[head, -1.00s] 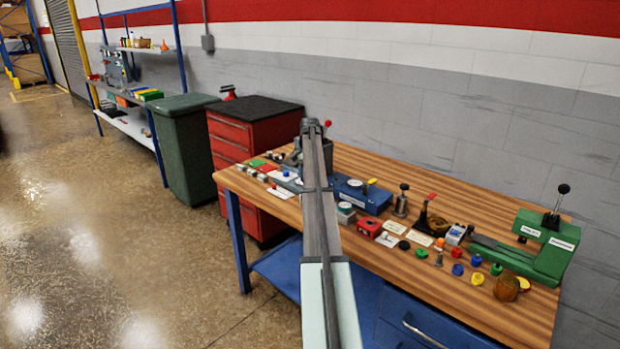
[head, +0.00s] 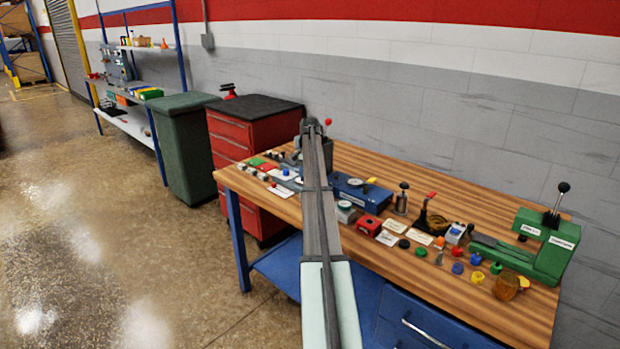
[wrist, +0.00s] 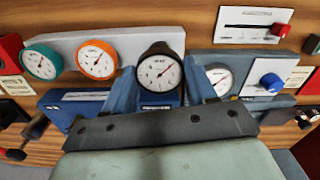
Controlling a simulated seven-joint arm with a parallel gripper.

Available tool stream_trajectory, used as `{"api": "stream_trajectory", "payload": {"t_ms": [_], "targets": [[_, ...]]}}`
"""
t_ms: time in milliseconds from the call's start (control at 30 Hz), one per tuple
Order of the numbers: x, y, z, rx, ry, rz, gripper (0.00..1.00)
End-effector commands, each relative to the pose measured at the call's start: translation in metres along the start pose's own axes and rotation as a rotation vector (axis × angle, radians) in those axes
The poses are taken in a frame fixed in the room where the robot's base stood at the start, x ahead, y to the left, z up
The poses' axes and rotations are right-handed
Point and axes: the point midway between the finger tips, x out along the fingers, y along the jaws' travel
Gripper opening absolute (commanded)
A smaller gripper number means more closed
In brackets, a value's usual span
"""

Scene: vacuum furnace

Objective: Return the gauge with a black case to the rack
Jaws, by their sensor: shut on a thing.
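The black-cased gauge (wrist: 158,72), with a round white dial, is between the two grey-blue fingers of my gripper (wrist: 161,84) in the wrist view. My gripper is shut on it, and the dial faces the camera. Just left of it is the light grey rack (wrist: 68,46), with a teal-cased gauge (wrist: 41,62) and an orange-cased gauge (wrist: 97,59) on its front. The held gauge overlaps the right part of the rack in this view; I cannot tell whether they touch. In the head view my arm hides the fingers and the held gauge.
Another gauge (wrist: 218,76) is partly hidden behind the right finger. A panel with a red knob (wrist: 280,30) and a blue knob (wrist: 271,82) are to the right. The wooden bench (head: 440,285) also bears a blue box (head: 372,198), small loose parts and a green device (head: 551,262).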

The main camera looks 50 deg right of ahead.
Motion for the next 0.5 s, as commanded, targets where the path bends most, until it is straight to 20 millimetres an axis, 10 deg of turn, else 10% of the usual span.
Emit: {"api": "stream_trajectory", "payload": {"t_ms": [500], "targets": [[0.013, 0.000, 0.000, 0.000, 0.000, 0.000, 0.23]]}}
